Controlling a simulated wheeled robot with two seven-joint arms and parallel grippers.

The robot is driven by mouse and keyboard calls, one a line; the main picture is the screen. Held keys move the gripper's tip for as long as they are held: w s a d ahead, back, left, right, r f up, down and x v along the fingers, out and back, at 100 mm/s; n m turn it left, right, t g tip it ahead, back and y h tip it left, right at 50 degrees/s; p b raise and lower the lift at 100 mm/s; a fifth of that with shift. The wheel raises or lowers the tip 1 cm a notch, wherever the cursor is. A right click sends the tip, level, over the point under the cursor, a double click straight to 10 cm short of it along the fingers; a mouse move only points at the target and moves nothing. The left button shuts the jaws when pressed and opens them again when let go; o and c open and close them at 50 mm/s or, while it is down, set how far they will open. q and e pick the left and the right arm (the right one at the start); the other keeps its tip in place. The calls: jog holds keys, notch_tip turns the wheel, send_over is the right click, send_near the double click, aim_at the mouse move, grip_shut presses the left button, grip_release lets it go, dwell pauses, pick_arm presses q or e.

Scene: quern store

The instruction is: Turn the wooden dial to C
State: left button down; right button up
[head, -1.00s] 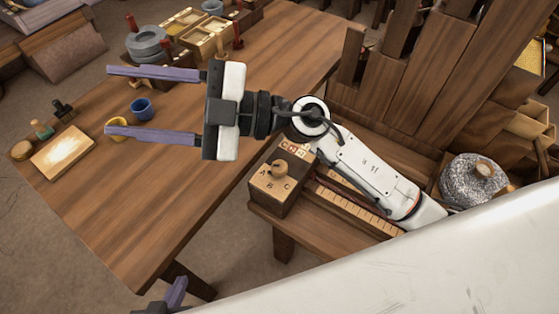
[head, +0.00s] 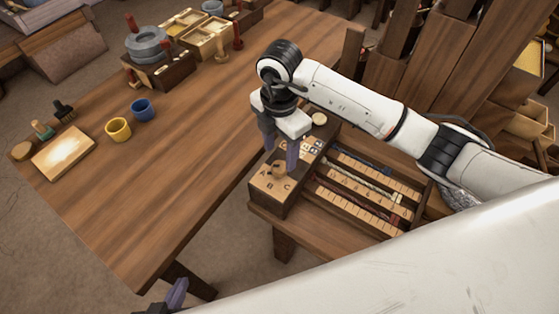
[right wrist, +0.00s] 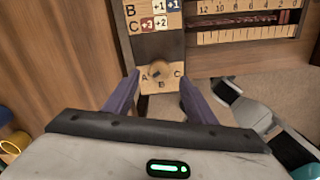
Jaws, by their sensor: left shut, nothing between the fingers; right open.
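The wooden dial (head: 278,169) is a round knob on the top of a small wooden box (head: 262,199), with the letters A, B and C around its near side. It also shows in the right wrist view (right wrist: 158,71). I cannot tell surely which letter it points to. My right gripper (head: 279,156) points down over the box, open, with its purple fingers on either side of the dial. In the right wrist view the fingertips (right wrist: 158,78) look apart from the knob. My left gripper (head: 177,290) is low at the front left, shut and empty, partly hidden.
A card with lettered rows and coloured number tiles (right wrist: 155,15) lies behind the dial. Ruled slots with rods (head: 365,185) lie to the right. The big table (head: 200,150) at left holds a yellow cup (head: 118,130), a blue cup (head: 143,110) and a board (head: 63,152); its middle is clear.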

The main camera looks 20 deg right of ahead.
aim_at(280, 166)
jog(key=shift+f, duration=2.7)
jog(key=c, duration=1)
jog(key=shift+c, duration=0.2)
